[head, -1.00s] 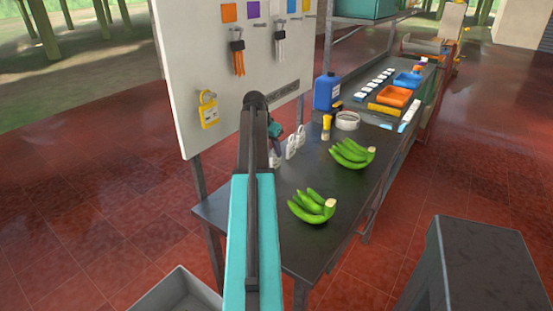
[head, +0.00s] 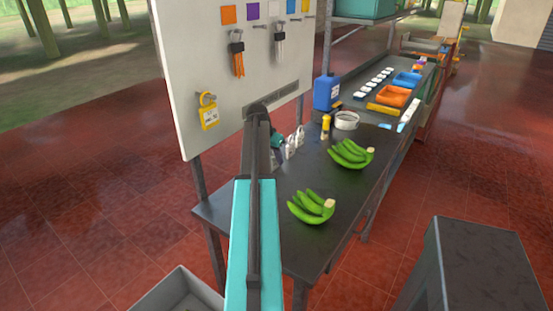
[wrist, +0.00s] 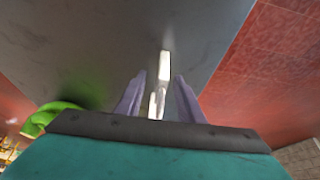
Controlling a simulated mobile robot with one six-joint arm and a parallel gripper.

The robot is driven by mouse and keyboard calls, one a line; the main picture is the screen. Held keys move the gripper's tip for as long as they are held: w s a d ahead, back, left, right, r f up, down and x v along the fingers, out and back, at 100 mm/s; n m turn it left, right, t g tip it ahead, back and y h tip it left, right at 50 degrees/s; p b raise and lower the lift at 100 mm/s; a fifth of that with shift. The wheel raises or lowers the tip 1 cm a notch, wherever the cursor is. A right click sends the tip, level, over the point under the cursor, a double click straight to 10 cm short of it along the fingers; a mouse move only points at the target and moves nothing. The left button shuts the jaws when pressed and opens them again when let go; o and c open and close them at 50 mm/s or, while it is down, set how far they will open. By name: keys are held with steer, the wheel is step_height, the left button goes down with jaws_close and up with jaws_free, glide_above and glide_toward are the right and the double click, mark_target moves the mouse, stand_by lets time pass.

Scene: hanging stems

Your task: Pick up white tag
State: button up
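White tags stand in a row on the dark table, left of the green bananas. In the head view one white tag (head: 290,149) shows just beside my gripper (head: 279,143), and another (head: 299,136) stands behind it. In the wrist view my gripper (wrist: 160,82) is open, its two grey-purple fingers apart. A white tag (wrist: 164,66) shows beyond the gap, and a smaller white piece (wrist: 152,106) shows between the fingers. I cannot tell whether either finger touches a tag. My arm hides part of the row in the head view.
Two green banana bunches lie on the table (head: 268,219), the nearer one (head: 312,207) in front. A yellow bottle (head: 325,127), a white ring (head: 346,121) and a blue jug (head: 327,92) stand farther back. A white board (head: 180,60) rises at the left.

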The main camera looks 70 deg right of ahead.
steer(key=shift+p+x, duration=0.3)
steer(key=shift+x, duration=1.1)
steer(key=shift+c, duration=0.2)
jaws_close()
